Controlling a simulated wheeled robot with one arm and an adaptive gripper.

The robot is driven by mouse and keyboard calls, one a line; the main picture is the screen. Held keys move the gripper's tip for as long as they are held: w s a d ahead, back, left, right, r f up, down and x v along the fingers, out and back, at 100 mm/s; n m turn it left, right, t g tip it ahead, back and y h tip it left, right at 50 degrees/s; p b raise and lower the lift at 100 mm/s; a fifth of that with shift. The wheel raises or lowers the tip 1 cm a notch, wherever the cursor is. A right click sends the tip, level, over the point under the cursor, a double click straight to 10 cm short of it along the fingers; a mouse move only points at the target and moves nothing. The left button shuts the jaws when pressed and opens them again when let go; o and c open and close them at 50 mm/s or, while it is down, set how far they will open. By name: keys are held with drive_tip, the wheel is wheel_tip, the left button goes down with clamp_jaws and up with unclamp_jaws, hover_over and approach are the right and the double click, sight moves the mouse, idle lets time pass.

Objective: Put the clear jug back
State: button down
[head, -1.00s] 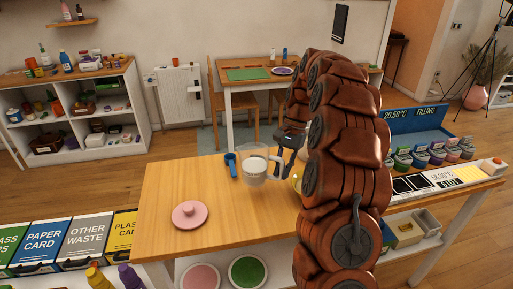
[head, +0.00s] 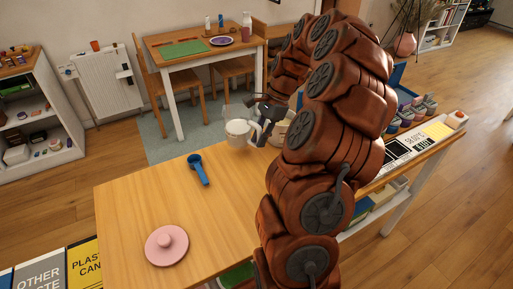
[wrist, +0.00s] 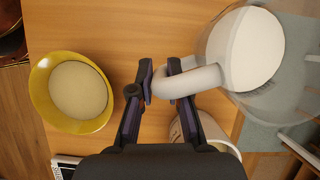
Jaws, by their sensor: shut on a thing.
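The clear jug (head: 238,133) is see-through with a pale handle and holds something white. In the head view it shows at the far edge of the wooden table. My gripper (head: 265,110) is beside it on the right. In the wrist view the jug (wrist: 245,55) is at the upper right, and my gripper (wrist: 160,78) is shut on its handle (wrist: 188,80). The jug overlaps the table edge and the rug there. Its base is hidden in the wrist view, and I cannot tell its height above the table.
A yellow bowl (wrist: 45,105) with pale contents stands left of my gripper in the wrist view. A white container (wrist: 228,148) is partly hidden below the fingers. A blue tool (head: 199,168) and a pink lid (head: 167,245) lie on the table (head: 215,215), whose middle is clear.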

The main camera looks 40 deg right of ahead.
drive_tip(key=shift+f+p, duration=0.7)
drive_tip(key=shift+f, duration=2.1)
drive_tip(key=shift+f, duration=0.2)
drive_tip(key=c, duration=1.1)
unclamp_jaws()
drive_tip(key=shift+c, duration=0.2)
drive_tip(key=shift+r, duration=0.15)
drive_tip(key=b+v, duration=0.3)
drive_tip(key=v, duration=0.9)
drive_tip(key=shift+b, duration=0.35)
drive_tip(key=shift+a+r, duration=0.1)
drive_tip(key=shift+a, duration=0.05)
